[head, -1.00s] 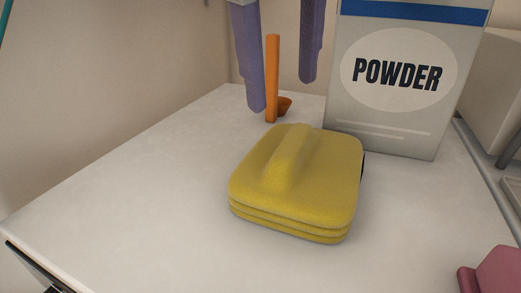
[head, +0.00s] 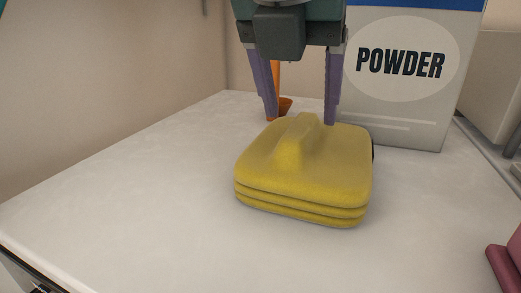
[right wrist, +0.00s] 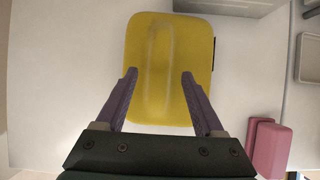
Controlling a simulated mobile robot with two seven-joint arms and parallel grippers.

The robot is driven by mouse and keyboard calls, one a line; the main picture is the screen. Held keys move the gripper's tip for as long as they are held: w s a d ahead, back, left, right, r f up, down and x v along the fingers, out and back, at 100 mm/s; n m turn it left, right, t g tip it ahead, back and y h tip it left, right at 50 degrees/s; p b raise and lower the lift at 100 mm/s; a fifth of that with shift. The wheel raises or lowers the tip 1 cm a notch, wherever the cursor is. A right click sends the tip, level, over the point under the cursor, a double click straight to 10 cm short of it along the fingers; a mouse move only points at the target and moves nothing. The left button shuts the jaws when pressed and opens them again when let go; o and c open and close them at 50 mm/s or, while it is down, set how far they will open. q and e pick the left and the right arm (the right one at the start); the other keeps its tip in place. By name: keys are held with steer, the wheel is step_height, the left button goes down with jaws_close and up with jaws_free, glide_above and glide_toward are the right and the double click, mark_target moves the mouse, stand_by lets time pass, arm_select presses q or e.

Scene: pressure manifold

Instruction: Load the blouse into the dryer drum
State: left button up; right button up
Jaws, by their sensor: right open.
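The blouse (head: 305,175) is a yellow folded stack with a raised ridge along its top, lying on the white surface in the head view. It also shows in the right wrist view (right wrist: 169,50), with the ridge running between the fingers. My right gripper (head: 301,119) is open and empty, its two purple fingers pointing down at the far edge of the blouse, one on each side of the ridge. In the right wrist view my right gripper (right wrist: 159,73) has its fingertips apart from the ridge. My left gripper and the dryer drum are not in view.
A powder box (head: 400,75) stands behind the blouse at the right. An orange item (head: 284,104) is partly hidden behind a finger. A pink block (head: 507,262) is at the right edge. The white surface (head: 130,190) is clear to the left.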

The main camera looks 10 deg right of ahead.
mark_target(301, 126)
steer(key=x, duration=0.3)
steer(key=shift+w, duration=0.15)
steer(key=shift+f+b, duration=0.2)
steer(key=shift+b, duration=0.2)
steer(key=shift+c, duration=0.3)
jaws_close()
stand_by(1.1)
